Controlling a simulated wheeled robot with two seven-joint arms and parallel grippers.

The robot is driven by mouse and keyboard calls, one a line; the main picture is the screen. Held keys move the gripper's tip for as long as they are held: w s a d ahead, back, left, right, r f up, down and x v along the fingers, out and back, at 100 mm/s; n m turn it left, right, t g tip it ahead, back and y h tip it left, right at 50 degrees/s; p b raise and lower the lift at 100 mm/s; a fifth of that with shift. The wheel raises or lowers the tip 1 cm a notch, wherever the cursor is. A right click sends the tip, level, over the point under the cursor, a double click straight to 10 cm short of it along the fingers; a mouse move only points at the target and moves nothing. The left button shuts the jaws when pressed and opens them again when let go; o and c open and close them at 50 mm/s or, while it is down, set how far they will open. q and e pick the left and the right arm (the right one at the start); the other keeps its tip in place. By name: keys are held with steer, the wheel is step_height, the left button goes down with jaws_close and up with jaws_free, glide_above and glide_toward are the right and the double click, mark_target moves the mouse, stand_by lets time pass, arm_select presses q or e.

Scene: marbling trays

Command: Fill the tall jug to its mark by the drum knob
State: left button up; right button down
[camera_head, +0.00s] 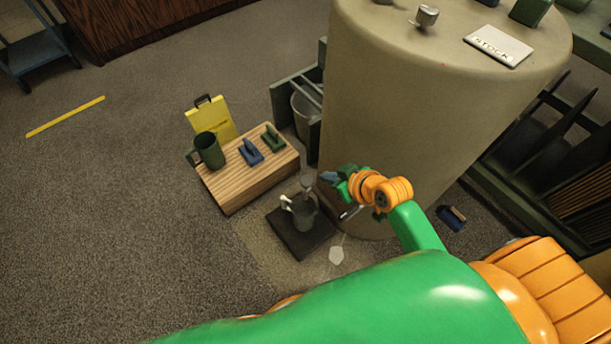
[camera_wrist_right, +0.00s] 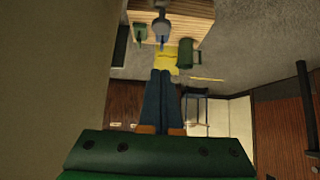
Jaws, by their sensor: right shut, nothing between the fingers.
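The big beige drum (camera_head: 420,110) stands right of centre in the head view, with a small spout or knob (camera_head: 307,183) low on its left side. A dark grey jug (camera_head: 304,214) stands upright below that fitting on a dark square mat (camera_head: 290,236); its fill level and mark are too small to make out. My right gripper (camera_head: 327,177) is beside the drum, close to the fitting; I cannot tell whether they touch. Its blue fingers are together and empty in the right wrist view (camera_wrist_right: 161,74). My left gripper is not in view.
A wooden block (camera_head: 245,184) left of the jug carries a green mug (camera_head: 209,151), a blue tool (camera_head: 250,152) and a green tool (camera_head: 272,138). A yellow board (camera_head: 222,120) stands behind it. A blue brush-like thing (camera_head: 452,218) lies right of the drum.

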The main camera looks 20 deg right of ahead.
steer(key=b, duration=0.4)
glide_toward(304, 178)
steer(key=w+r, duration=0.2)
steer(key=b+x, duration=0.2)
steer(key=x, duration=0.1)
steer(key=shift+a+f, duration=0.35)
steer(key=shift+a, duration=0.05)
step_height(304, 178, down, 3)
steer(key=shift+s+r+b, duration=0.1)
steer(key=shift+r+b, duration=0.1)
steer(key=shift+b, duration=0.45)
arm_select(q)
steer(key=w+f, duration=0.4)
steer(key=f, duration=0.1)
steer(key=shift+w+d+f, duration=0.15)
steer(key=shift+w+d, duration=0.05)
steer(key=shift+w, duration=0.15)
arm_select(e)
steer(key=shift+f, duration=0.35)
